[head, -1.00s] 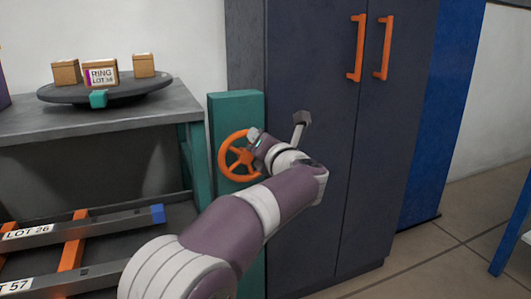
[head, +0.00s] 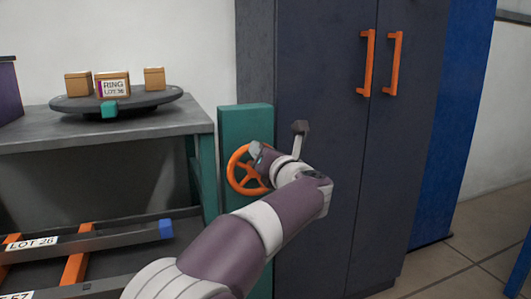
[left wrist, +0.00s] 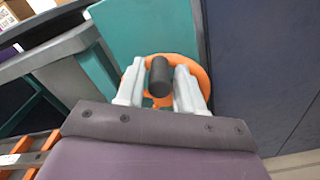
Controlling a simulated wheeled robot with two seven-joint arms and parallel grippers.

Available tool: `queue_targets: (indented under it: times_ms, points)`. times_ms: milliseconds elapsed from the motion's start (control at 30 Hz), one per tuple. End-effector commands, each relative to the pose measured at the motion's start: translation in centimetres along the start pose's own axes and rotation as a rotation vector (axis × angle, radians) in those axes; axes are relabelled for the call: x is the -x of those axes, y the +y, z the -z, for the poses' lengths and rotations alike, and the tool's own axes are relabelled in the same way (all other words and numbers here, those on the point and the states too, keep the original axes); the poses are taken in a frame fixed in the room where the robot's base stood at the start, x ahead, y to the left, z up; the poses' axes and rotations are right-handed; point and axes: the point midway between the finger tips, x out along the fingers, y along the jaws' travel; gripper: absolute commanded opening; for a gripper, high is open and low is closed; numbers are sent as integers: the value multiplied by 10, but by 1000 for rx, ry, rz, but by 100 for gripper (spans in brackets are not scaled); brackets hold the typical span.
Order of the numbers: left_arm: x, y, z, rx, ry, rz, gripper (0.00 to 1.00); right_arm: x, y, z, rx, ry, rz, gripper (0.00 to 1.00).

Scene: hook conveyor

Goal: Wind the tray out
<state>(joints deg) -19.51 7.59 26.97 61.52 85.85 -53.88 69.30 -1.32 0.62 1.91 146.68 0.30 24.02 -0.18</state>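An orange handwheel (head: 237,182) is mounted on a teal post (head: 246,120) beside a dark cabinet. My left gripper (head: 259,157) is at the wheel's upper right rim. The left wrist view shows a dark knob (left wrist: 160,76) standing between its two pale fingers, with the orange wheel (left wrist: 205,82) behind. A dark round tray (head: 160,99) with several small boxes rests on the grey table. Which tray the wheel drives cannot be told. My right gripper is not in view.
Rails labelled LOT 26 (head: 95,240) lie on a low rack at the lower left, with orange crossbars (head: 75,267). The dark cabinet (head: 335,70) with orange door handles (head: 393,64) stands close right of the wheel. Open floor (head: 455,262) lies further right.

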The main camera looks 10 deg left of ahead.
Motion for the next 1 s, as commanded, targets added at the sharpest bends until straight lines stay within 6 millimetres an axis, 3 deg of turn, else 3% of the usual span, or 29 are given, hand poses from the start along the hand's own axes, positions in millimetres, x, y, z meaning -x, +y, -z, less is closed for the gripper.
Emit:
queue_targets:
  times_ms: [367,800,1000]
  points:
    - [6,1,-3,1,-4,1,48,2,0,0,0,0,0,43]
    - [111,2,-4,1,-5,3,48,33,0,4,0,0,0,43]
    - [127,1,-1,0,-3,1,48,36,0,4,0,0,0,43]
